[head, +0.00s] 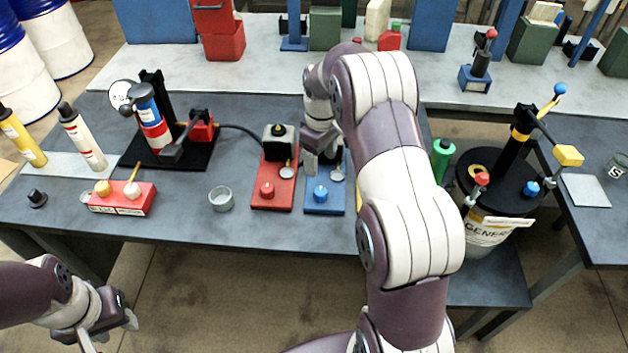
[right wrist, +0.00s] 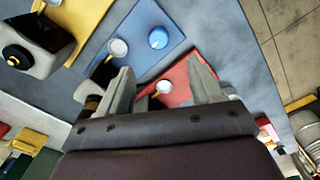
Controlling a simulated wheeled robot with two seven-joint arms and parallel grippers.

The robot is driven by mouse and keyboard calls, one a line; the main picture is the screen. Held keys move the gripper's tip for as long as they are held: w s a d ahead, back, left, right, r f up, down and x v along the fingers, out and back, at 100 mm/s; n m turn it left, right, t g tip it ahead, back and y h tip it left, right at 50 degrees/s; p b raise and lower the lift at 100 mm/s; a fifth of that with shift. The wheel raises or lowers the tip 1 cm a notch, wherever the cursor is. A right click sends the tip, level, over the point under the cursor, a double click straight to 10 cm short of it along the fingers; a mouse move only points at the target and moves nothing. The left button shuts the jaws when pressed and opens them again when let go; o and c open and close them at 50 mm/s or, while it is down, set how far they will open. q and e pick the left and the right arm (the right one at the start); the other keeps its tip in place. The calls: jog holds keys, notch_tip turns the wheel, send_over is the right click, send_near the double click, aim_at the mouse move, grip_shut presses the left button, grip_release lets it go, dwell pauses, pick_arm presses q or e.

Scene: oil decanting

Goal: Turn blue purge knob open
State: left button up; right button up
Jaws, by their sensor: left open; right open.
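The blue purge knob (head: 320,193) sits near the front of a blue plate (head: 325,209) on the dark workbench. In the right wrist view the knob (right wrist: 158,38) shows as a round blue cap beyond my fingertips, with nothing touching it. My right gripper (head: 324,161) is open above the back part of the blue plate, behind the knob; my arm hides part of that station. Its two fingers (right wrist: 162,75) are spread apart in the wrist view, with nothing gripped. My left gripper (head: 110,328) is open and empty at the lower left, away from the bench.
A red plate with a red knob (head: 267,190) lies just left of the blue one. A round pale gauge-like disc (right wrist: 118,48) is beside the blue knob. A grey cup (head: 221,198) and a red block (head: 122,200) stand further left. A black-topped drum (head: 490,192) stands right.

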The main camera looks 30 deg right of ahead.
aim_at(320, 191)
jog(key=f+p, duration=0.1)
jog(key=f, duration=0.4)
jog(key=f+p, duration=0.1)
jog(key=f, duration=0.5)
jog(key=shift+w+d, duration=0.1)
jog(key=shift+d, duration=0.1)
jog(key=shift+a+f, duration=0.15)
jog(key=shift+f, duration=0.15)
jog(key=shift+f, duration=0.1)
jog(key=c, duration=1.1)
